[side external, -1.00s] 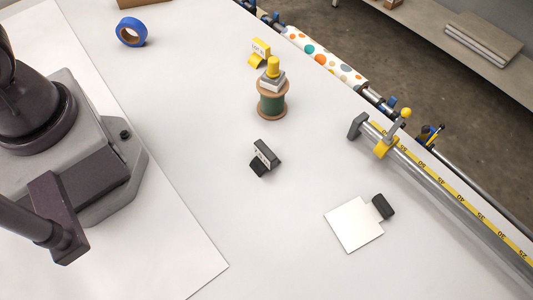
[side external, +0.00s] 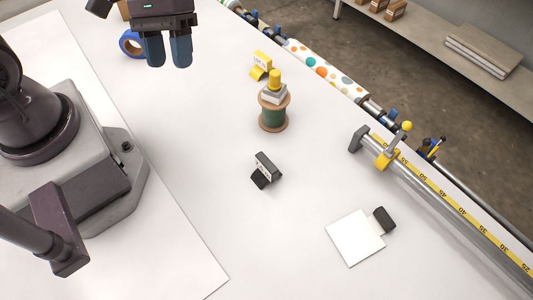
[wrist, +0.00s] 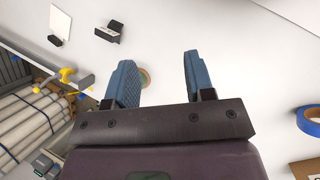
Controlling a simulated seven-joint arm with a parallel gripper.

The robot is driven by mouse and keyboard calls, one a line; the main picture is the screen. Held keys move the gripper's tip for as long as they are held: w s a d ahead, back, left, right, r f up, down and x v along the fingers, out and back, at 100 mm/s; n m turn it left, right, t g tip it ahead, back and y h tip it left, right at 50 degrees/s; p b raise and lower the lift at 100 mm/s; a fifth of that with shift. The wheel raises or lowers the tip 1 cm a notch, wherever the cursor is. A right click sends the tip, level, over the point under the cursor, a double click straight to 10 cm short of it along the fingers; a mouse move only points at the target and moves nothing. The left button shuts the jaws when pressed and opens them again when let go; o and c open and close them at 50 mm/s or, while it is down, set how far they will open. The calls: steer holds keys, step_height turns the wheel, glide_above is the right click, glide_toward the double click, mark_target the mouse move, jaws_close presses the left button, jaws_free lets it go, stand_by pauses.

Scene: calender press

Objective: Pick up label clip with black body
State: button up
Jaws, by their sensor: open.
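The label clip with a black body (side external: 265,170) stands on the white table in the middle of the side view, with a pale label on its face. It also shows in the wrist view (wrist: 109,32) at the upper left, beyond my fingertips. My gripper (side external: 168,64) is at the top left of the side view, well away from the clip and apart from it. Its two blue fingers are spread with nothing between them. They also show in the wrist view (wrist: 157,60).
A yellow label clip (side external: 261,63) and a green spool (side external: 272,115) topped by a yellow-handled piece stand beyond the black clip. A white plate (side external: 352,238) with a black grip lies nearer. Blue tape (side external: 130,44) is partly behind my gripper. A ruled rail (side external: 450,185) runs along the right.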

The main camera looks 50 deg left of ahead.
mark_target(262, 158)
steer(key=w+d+f+n+h, duration=0.1)
steer(key=d+f+n+h, duration=0.1)
steer(key=f+n, duration=0.1)
steer(key=w+d+f+n+h, duration=0.1)
steer(key=f+n+h, duration=0.2)
steer(key=f+n, duration=0.1)
steer(key=w+d+f+n+h, duration=0.1)
steer(key=d+f+n+h, duration=0.1)
steer(key=f, duration=0.3)
steer(key=shift+d+f+n+t+h, duration=0.15)
steer(key=shift+d+n+t+h, duration=0.2)
steer(key=shift+n+h, duration=0.3)
steer(key=w, duration=0.1)
steer(key=w+n+t, duration=0.1)
steer(key=shift+w+d+n+t+h, duration=0.25)
steer(key=shift+w+n, duration=0.1)
steer(key=shift+w, duration=0.05)
steer(key=shift+w+d+t, duration=0.2)
steer(key=shift+d+t, duration=0.05)
steer(key=shift+t, duration=0.05)
steer(key=x, duration=0.7)
steer(key=shift+d, duration=0.15)
steer(key=shift+x, duration=2.6)
steer(key=shift+s, duration=0.1)
jaws_close()
